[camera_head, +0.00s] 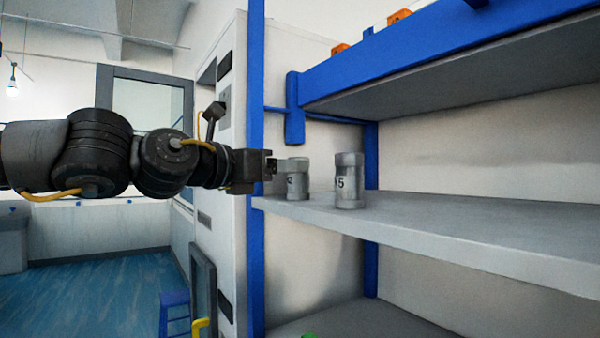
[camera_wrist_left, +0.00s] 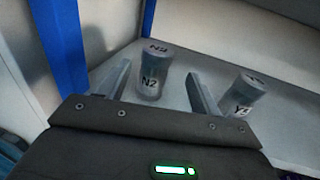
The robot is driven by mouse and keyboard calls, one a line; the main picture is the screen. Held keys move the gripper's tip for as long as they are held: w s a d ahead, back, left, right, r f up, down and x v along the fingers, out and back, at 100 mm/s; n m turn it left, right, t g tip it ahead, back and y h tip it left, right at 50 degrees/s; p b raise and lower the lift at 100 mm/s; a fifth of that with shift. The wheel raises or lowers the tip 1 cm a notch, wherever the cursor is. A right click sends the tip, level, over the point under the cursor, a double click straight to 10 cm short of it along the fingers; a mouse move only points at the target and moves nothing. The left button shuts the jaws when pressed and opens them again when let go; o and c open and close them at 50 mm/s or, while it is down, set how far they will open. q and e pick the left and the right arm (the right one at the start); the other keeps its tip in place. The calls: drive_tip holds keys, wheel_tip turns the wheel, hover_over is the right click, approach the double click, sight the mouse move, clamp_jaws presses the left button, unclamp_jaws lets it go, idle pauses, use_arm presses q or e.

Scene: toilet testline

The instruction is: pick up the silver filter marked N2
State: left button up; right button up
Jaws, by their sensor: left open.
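The silver filter marked N2 (camera_wrist_left: 151,72) stands upright on the grey shelf. In the left wrist view it is between and just beyond the two fingers of my left gripper (camera_wrist_left: 160,88), which is open and empty. In the head view the N2 filter (camera_head: 298,180) is partly hidden behind the fingers of my left gripper (camera_head: 272,168), which comes in from the left at the filter's height. I cannot tell whether a finger touches it. My right gripper is not in view.
A second silver filter (camera_head: 348,181), marked with a Y and perhaps a 5, stands to the right on the same shelf (camera_head: 470,233); it also shows in the left wrist view (camera_wrist_left: 240,95). A blue upright post (camera_head: 256,270) is at the shelf's left end. A blue-edged upper shelf (camera_head: 430,55) hangs above.

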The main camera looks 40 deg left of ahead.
use_arm(q)
drive_tip(key=shift+w, duration=0.4)
drive_tip(key=w+p, duration=0.1)
drive_tip(key=p, duration=0.2)
drive_tip(key=shift+w+a+r, duration=0.15)
drive_tip(key=shift+w+r, duration=0.1)
drive_tip(key=shift+w, duration=0.15)
drive_tip(key=w, duration=0.2)
drive_tip(key=shift+w+f+p, duration=0.3)
drive_tip(key=shift+w+p, duration=0.05)
drive_tip(key=shift+w+f, duration=0.1)
drive_tip(key=shift+w, duration=0.2)
drive_tip(key=shift+s, duration=0.35)
drive_tip(key=shift+w, duration=0.15)
drive_tip(key=c, duration=1.1)
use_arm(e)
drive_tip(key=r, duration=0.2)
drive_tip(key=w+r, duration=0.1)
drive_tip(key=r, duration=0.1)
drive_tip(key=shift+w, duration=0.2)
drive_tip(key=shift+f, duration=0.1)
